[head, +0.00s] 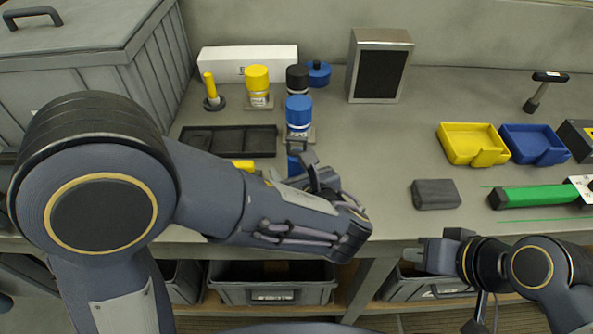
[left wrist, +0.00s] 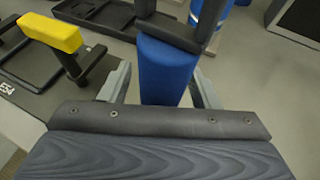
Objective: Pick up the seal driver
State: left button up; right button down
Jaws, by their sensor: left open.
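A blue handle (head: 296,166), which seems to be the seal driver, shows beyond my left gripper in the head view, mostly hidden by it. In the left wrist view the blue handle (left wrist: 166,72) stands between the two open fingers of my left gripper (left wrist: 162,92), with a dark forked piece at its top. I see a gap on the left of the handle; contact on the right is unclear. My right gripper (head: 437,255) is at the front edge of the bench, away from the handle, and its finger gap is unclear.
A yellow-handled piece (left wrist: 52,32) stands left of the blue handle. A black tray (head: 230,141), yellow-capped bottle (head: 257,86) and blue-capped bottle (head: 299,114) are close behind. Yellow bin (head: 470,144), blue bin (head: 535,144) and grey block (head: 435,194) lie right. The bench middle is clear.

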pick_arm(q)
grip_shut()
